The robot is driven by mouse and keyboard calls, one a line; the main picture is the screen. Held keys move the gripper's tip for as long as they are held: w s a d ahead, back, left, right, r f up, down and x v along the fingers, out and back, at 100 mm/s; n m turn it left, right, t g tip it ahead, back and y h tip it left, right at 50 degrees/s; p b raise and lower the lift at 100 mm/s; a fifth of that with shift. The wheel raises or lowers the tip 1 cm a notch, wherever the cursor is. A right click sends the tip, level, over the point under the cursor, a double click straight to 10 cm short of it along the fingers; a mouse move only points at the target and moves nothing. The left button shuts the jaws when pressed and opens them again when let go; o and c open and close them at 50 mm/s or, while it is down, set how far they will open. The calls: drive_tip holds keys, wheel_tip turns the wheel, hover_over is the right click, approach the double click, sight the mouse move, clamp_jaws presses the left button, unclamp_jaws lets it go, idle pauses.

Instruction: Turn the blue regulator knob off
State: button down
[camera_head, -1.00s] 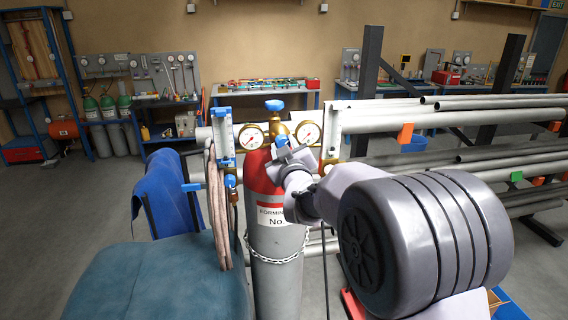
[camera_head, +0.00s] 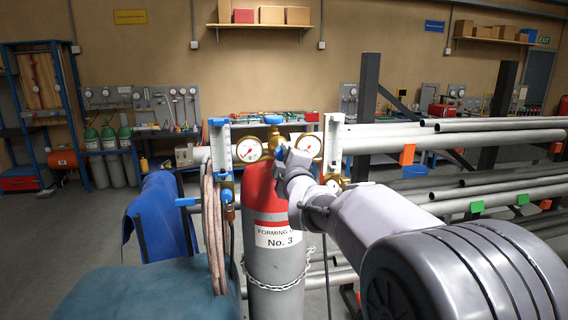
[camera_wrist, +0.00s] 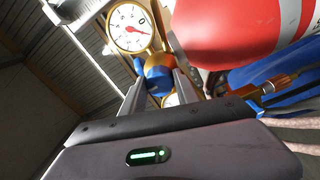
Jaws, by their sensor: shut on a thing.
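The blue regulator knob (camera_wrist: 158,82) sits below the brass regulator body and a round gauge (camera_wrist: 131,26) in the wrist view. My gripper's two fingers (camera_wrist: 160,78) stand on either side of it and are shut on it. In the head view my gripper (camera_head: 285,158) is at the front of the brass regulator, between the two gauges (camera_head: 249,149) (camera_head: 308,145). Only a sliver of the knob (camera_head: 279,153) shows there; my gripper hides the rest. The knob's rotation cannot be read.
A red-topped grey cylinder (camera_head: 274,240) stands chained below the regulator. Its blue top handle (camera_head: 273,119) is just above. Grey pipes (camera_head: 480,140) lie on a rack at right.

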drive_tip(key=shift+n, duration=0.4)
drive_tip(key=c, duration=0.9)
unclamp_jaws()
drive_tip(key=shift+s, duration=0.1)
drive_tip(key=s+d, duration=0.1)
drive_tip(key=s, duration=0.4)
drive_tip(key=s+d+b, duration=0.1)
drive_tip(key=s, duration=0.5)
drive_tip(key=s+d+b, duration=0.1)
drive_tip(key=s, duration=0.5)
drive_tip(key=shift+d+f, duration=0.25)
drive_tip(key=shift+f, duration=0.1)
drive_tip(key=shift+f, duration=0.1)
